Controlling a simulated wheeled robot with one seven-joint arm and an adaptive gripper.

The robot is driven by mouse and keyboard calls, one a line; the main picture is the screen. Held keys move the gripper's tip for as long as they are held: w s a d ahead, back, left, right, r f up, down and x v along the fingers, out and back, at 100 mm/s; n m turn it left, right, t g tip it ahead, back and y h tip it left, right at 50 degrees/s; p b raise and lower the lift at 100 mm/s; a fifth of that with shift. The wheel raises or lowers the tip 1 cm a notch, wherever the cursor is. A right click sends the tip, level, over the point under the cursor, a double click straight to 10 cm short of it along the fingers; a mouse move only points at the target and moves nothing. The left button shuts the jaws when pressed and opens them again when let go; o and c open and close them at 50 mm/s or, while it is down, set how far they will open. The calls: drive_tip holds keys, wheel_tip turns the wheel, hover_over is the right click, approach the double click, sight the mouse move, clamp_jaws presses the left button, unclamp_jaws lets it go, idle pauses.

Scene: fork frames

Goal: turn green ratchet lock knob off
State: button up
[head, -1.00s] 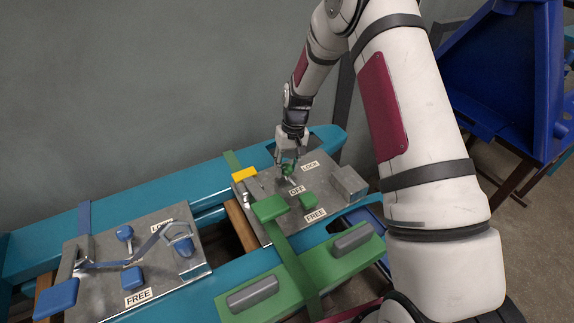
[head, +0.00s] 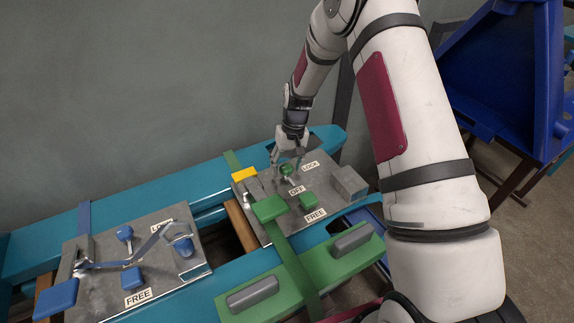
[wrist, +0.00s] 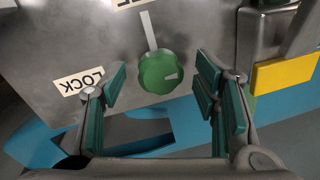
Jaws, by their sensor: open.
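A light grey bar runs from the knob toward the OFF label (head: 297,190), away from the LOCK label (head: 310,166). A small pale mark on the knob points right in the wrist view. My gripper (head: 287,153) is just behind and above the knob in the head view. In the wrist view my gripper (wrist: 161,70) is open, its green-padded fingers apart on either side of the knob, with visible gaps.
A second plate with blue parts (head: 130,278) is left.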

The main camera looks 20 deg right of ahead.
drive_tip(key=shift+r, duration=0.1)
wheel_tip(320, 180, up, 12)
drive_tip(key=d, duration=0.1)
drive_tip(key=shift+d, duration=0.25)
idle(0.4)
drive_tip(key=s+a+r, duration=0.2)
drive_tip(key=s+r, duration=1.5)
drive_tip(key=r, duration=0.1)
drive_tip(key=s+r+t+h, duration=0.1)
drive_tip(key=s+r+t, duration=0.1)
drive_tip(key=s, duration=2.2)
wheel_tip(320, 180, up, 14)
drive_tip(key=t+p, duration=0.2)
drive_tip(key=p, duration=1)
drive_tip(key=shift+d+f+n, duration=0.25)
drive_tip(key=shift+n, duration=0.05)
